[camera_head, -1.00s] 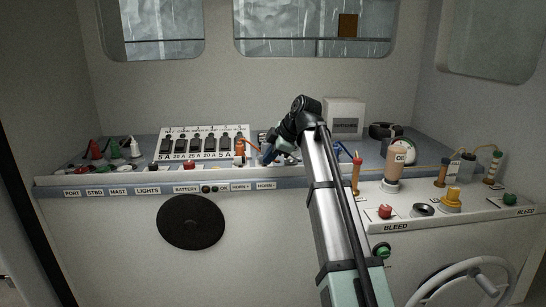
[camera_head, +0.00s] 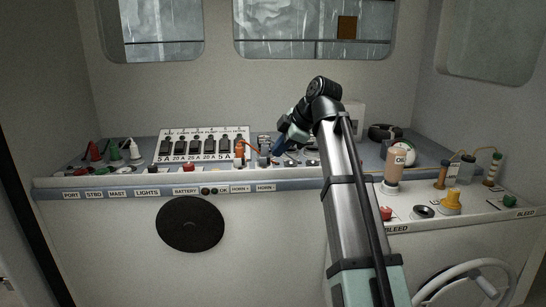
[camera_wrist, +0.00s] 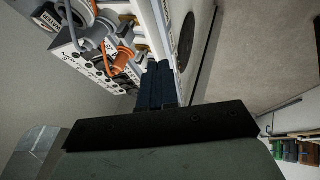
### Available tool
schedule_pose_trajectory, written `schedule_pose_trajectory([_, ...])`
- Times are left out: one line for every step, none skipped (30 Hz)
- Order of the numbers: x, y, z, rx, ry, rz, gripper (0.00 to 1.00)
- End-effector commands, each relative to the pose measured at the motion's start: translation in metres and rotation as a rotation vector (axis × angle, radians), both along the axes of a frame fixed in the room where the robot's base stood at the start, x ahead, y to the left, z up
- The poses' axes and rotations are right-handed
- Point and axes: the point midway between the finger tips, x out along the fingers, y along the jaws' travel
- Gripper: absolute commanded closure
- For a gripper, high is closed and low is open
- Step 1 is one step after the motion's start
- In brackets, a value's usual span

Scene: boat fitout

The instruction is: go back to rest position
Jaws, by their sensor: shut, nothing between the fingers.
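My gripper (camera_head: 277,149) is above the console, just right of the orange plug, with its blue fingers angled down to the left. In the wrist view its two dark blue fingers (camera_wrist: 159,84) lie together, shut with nothing between them. The orange plug (camera_head: 240,150) with its cable stands right of the fuse panel, and it also shows in the wrist view (camera_wrist: 121,60), beyond the fingertips. I cannot tell from these frames whether the fingers touch anything. My forearm hides part of the console's right side.
The white fuse panel (camera_head: 203,144) stands at the console's back. Red and green plugs (camera_head: 94,150) are at the left. A bottle marked OIL (camera_head: 394,167), a yellow knob (camera_head: 451,200) and a red button (camera_head: 386,213) are on the right. A white wheel (camera_head: 460,285) is below. Space above the console is free.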

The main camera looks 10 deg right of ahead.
Motion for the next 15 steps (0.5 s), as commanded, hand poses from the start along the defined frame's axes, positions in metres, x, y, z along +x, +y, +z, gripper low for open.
schedule_pose_trajectory([-0.003, -0.003, 0.006, 0.000, -0.001, 0.000, 1.00])
schedule_pose_trajectory([-0.004, -0.004, 0.008, 0.001, 0.000, -0.001, 1.00])
schedule_pose_trajectory([-0.006, -0.005, 0.011, 0.000, -0.001, 0.000, 1.00])
schedule_pose_trajectory([-0.007, -0.006, 0.013, 0.000, -0.001, 0.000, 1.00])
schedule_pose_trajectory([-0.008, -0.007, 0.014, 0.000, -0.001, 0.000, 1.00])
schedule_pose_trajectory([-0.009, -0.007, 0.016, 0.000, 0.000, 0.000, 1.00])
schedule_pose_trajectory([-0.010, -0.008, 0.017, -0.001, 0.000, 0.000, 1.00])
schedule_pose_trajectory([-0.010, -0.008, 0.016, 0.000, 0.002, -0.002, 1.00])
schedule_pose_trajectory([-0.010, -0.009, 0.015, 0.000, 0.005, -0.004, 1.00])
schedule_pose_trajectory([-0.010, -0.009, 0.012, 0.001, 0.011, -0.008, 1.00])
schedule_pose_trajectory([-0.009, -0.009, 0.007, 0.003, 0.018, -0.013, 1.00])
schedule_pose_trajectory([-0.007, -0.010, -0.001, 0.005, 0.029, -0.022, 1.00])
schedule_pose_trajectory([-0.005, -0.010, -0.008, 0.006, 0.040, -0.032, 1.00])
schedule_pose_trajectory([-0.003, -0.011, -0.016, 0.009, 0.053, -0.043, 1.00])
schedule_pose_trajectory([0.000, -0.012, -0.029, 0.012, 0.071, -0.061, 1.00])
